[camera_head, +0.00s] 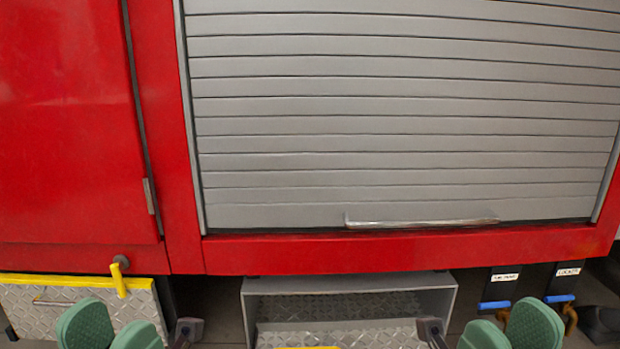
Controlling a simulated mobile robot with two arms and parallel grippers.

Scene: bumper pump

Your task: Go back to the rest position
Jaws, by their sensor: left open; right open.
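My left gripper (112,330) shows at the bottom left of the head view, with two green pads spread apart and nothing between them. It is in front of the metal tread-plate panel (50,305) with a yellow top edge. My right gripper (509,328) shows at the bottom right, also with green pads apart and empty. It is below the blue-handled levers. The lower parts of both grippers are cut off by the frame edge.
A red fire truck body (70,120) fills the view with a closed grey roller shutter (400,120) and its bar handle (420,222). Below are an open grey step box (350,285), a yellow lever (119,280) and two blue handles (494,305) (560,298) under white labels.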

